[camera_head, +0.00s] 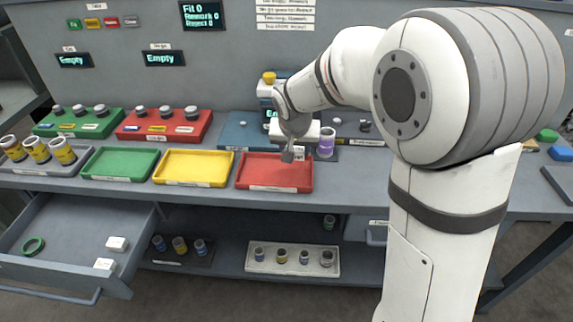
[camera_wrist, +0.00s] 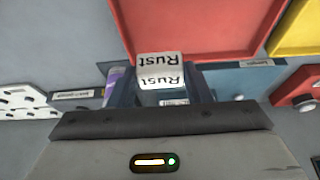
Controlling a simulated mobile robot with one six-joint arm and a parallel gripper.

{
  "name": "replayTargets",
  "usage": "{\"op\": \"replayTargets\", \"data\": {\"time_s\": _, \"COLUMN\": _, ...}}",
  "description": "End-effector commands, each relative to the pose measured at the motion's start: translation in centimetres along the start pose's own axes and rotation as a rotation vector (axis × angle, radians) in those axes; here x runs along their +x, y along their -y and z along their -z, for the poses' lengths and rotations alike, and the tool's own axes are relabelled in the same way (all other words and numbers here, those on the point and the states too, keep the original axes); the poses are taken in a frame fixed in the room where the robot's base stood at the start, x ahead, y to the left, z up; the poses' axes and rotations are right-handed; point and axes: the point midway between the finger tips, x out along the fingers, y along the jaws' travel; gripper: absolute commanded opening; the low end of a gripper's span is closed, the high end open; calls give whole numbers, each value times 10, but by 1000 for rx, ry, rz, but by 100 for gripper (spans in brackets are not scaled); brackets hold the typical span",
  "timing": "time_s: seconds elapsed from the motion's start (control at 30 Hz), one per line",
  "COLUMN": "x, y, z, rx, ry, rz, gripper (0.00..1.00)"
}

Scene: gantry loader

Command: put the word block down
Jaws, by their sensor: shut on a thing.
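A white word block reading "Rust" (camera_wrist: 160,72) is held between the fingers of my gripper (camera_wrist: 160,88) in the wrist view. In the head view my gripper (camera_head: 290,153) hangs above the back part of the red tray (camera_head: 275,176), and the block is mostly hidden there. The red tray also shows in the wrist view (camera_wrist: 190,25), beyond the block. The tray looks empty. I cannot tell the height between block and tray.
Empty yellow (camera_head: 192,168) and green (camera_head: 120,165) trays stand left of the red tray. A blue tray (camera_head: 238,133) lies behind it, and a purple container (camera_head: 326,142) stands to the right. An open drawer (camera_head: 75,235) below holds two white blocks and a green ring.

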Motion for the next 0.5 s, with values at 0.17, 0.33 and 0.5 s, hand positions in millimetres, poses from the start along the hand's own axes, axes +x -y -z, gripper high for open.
{"op": "replayTargets", "data": {"time_s": 0.17, "x": 18, "y": 7, "z": -10, "rx": -13, "ry": 1, "rz": 5, "gripper": 22}}
{"op": "replayTargets", "data": {"time_s": 0.33, "x": 33, "y": 10, "z": -18, "rx": -20, "ry": 1, "rz": 7, "gripper": 22}}
{"op": "replayTargets", "data": {"time_s": 0.5, "x": 52, "y": 11, "z": -26, "rx": -22, "ry": 0, "rz": 8, "gripper": 22}}
